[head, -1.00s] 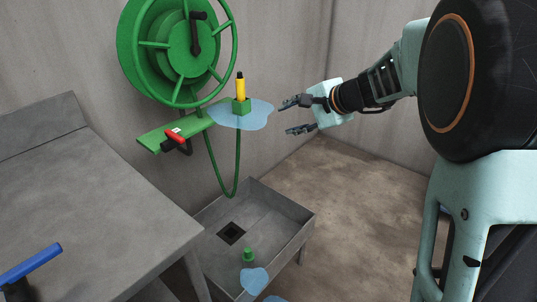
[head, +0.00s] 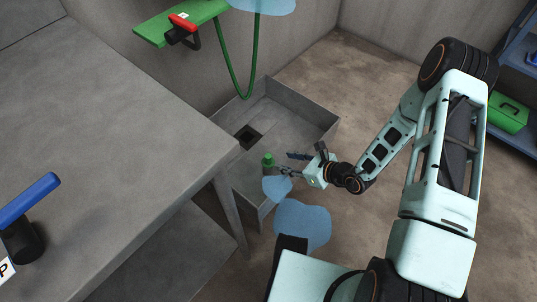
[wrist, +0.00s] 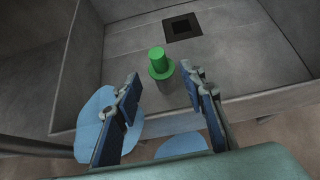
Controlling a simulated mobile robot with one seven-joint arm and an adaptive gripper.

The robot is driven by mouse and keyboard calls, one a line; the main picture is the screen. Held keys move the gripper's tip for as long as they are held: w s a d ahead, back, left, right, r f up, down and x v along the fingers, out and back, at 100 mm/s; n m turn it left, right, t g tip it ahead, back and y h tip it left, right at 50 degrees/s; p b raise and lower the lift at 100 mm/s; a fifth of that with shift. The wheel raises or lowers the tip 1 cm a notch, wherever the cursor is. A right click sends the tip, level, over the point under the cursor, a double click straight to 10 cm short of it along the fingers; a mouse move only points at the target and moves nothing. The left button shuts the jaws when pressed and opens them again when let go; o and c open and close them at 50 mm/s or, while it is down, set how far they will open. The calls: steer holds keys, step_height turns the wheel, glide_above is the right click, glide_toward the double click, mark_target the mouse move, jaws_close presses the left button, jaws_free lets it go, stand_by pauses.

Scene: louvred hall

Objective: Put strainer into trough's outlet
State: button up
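The strainer appears to be the green piece with a round knob on a wider flange (wrist: 160,64). It stands upright inside the grey trough, near its front wall; it also shows in the head view (head: 268,160). The outlet is the dark square opening in the trough floor (wrist: 181,27), beyond the green piece, also in the head view (head: 248,137). The trough (head: 312,113) is shallow and grey. My gripper (head: 287,163) is open and empty at the trough's front right, its fingertips just short of the green piece. In the wrist view the piece lies ahead, between the finger lines.
A grey table (head: 110,120) borders the trough on the left, with a blue-handled item (head: 28,202) on it. A green shelf with a red-handled valve (head: 181,28) and a green hose (head: 254,60) are above. Light-blue patches (head: 303,222) show near the trough's front. Floor at right is clear.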

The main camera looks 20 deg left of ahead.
mark_target(271, 159)
steer(key=b+x, duration=0.1)
steer(key=x, duration=0.2)
steer(key=b+x, duration=0.3)
steer(key=x, duration=0.2)
steer(key=shift+s+a+f+b, duration=0.15)
steer(key=shift+s+f+b, duration=0.05)
steer(key=shift+f+b, duration=0.25)
steer(key=shift+b+x, duration=0.35)
steer(key=shift+x, duration=0.45)
steer(key=shift+w+r, duration=0.1)
jaws_close()
